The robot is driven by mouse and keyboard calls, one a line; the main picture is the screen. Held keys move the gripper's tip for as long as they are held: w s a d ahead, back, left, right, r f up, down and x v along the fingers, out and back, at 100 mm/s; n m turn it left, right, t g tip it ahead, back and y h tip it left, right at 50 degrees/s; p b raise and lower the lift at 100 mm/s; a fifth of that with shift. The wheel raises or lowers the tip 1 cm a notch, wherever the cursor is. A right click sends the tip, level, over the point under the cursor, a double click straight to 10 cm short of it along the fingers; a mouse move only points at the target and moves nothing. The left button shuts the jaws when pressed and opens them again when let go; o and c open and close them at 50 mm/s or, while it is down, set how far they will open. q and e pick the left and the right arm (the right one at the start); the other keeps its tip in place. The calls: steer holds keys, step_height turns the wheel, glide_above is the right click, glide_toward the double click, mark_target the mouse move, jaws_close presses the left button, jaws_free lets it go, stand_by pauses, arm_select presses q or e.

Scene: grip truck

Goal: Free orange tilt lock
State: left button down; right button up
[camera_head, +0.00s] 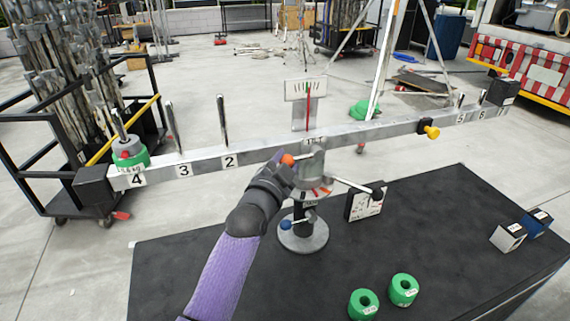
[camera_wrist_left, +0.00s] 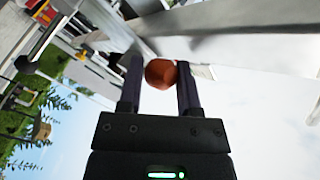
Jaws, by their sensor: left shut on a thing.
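The orange tilt lock knob (camera_head: 288,160) sits at the middle of the grey balance beam (camera_head: 375,130), by the top of the stand. My left gripper (camera_head: 286,166) reaches it from below and is shut on it. In the left wrist view, the orange knob (camera_wrist_left: 160,73) lies between the two dark fingers of my left gripper (camera_wrist_left: 160,85). The beam slopes, with its left end, marked 4, lower in the picture than its right end. My right gripper is in neither view.
The stand (camera_head: 303,236) rises from a black table (camera_head: 225,262). Two green weights (camera_head: 403,290) and two small blocks (camera_head: 508,237) lie to the right.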

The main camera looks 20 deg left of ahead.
arm_select(q)
steer(key=f+n+t+b, duration=0.1)
steer(key=n+b, duration=0.1)
steer(key=f+n+t+b, duration=0.1)
steer(key=n+b, duration=0.1)
steer(key=d+f+n+t+y+b, duration=0.1)
steer(key=t+b, duration=0.1)
steer(key=b, duration=0.1)
steer(key=shift+w+f+n, duration=0.3)
steer(key=shift+w+n, duration=0.05)
steer(key=shift+n, duration=0.05)
steer(key=shift+d+n+y+b, duration=0.1)
steer(key=shift+n+y+b, duration=0.2)
steer(key=shift+b, duration=0.1)
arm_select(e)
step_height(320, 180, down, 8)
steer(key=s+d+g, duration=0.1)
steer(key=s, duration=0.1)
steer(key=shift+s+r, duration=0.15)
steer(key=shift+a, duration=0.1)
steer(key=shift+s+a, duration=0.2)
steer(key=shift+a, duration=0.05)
